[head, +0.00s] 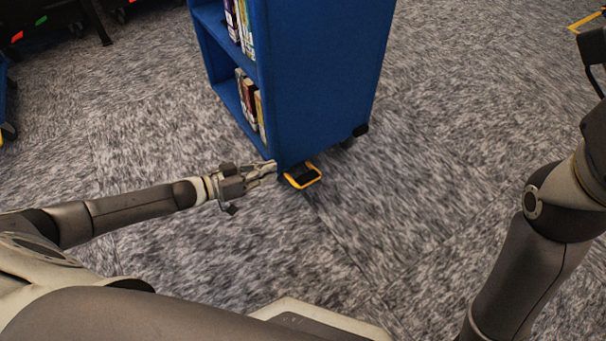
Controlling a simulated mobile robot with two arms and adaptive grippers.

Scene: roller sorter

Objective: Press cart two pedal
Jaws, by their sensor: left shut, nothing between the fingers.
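A blue book cart (318,75) stands upright at the top middle of the head view. A pedal (303,175) with a yellow rim and a dark middle sticks out low at the cart's near bottom edge. My left gripper (274,170) comes in from the left and is shut and empty. Its fingertips are just left of the pedal, by the cart's lower corner. I cannot tell whether they touch the cart or the pedal. My right arm is at the right edge, and its gripper's fingers do not show.
Books (250,102) stand on the cart's two visible shelves. A black caster (360,130) shows at its right. Grey patterned carpet (430,190) is open to the right and left. Dark furniture legs stand at the top left, and a yellow floor marking (584,21) lies top right.

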